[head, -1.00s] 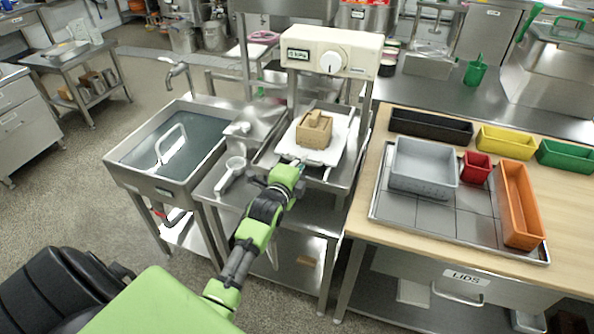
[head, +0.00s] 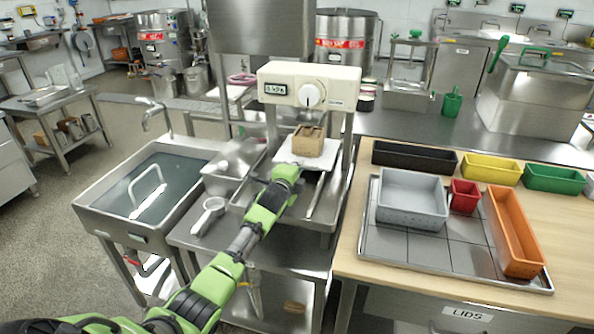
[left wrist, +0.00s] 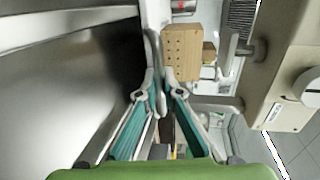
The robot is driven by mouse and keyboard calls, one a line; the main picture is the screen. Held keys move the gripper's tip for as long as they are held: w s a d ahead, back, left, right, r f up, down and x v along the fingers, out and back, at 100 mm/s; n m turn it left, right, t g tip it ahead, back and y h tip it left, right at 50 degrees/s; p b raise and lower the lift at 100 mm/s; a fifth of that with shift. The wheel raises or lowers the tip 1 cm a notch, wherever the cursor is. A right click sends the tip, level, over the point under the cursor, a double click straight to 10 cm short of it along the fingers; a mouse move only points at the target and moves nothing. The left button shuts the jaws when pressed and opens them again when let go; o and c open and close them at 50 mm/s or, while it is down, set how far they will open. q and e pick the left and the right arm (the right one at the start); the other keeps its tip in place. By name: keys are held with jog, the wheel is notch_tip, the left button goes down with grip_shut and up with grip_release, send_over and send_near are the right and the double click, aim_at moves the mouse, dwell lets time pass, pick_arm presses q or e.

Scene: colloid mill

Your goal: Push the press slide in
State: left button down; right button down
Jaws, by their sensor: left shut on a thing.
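The press has a cream head (head: 310,88) with a dial and small display, on two steel posts. Below it is the press slide, a steel tray (head: 312,205). On it lie a white sheet (head: 283,155) and a light brown wooden mould (head: 308,141), set a little in front of the head. My left gripper (head: 290,172) is at the slide's front. In the left wrist view, my left gripper (left wrist: 160,98) is shut on a thin grey slide handle (left wrist: 153,65), and the mould (left wrist: 181,52) shows just beyond. The fingers partly hide the grip. My right gripper is not in view.
On the right, a wooden table (head: 350,240) holds a grey bin (head: 412,200) and coloured trays. Open floor lies at far left.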

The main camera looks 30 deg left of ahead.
pick_arm(q)
jog(key=shift+w+r, duration=0.1)
jog(key=shift+r, duration=0.15)
jog(key=c, duration=2.5)
grip_release()
jog(key=shift+w+f, duration=0.25)
jog(key=shift+f, duration=0.05)
jog(key=shift+s, duration=0.1)
jog(key=shift+v, duration=5.95)
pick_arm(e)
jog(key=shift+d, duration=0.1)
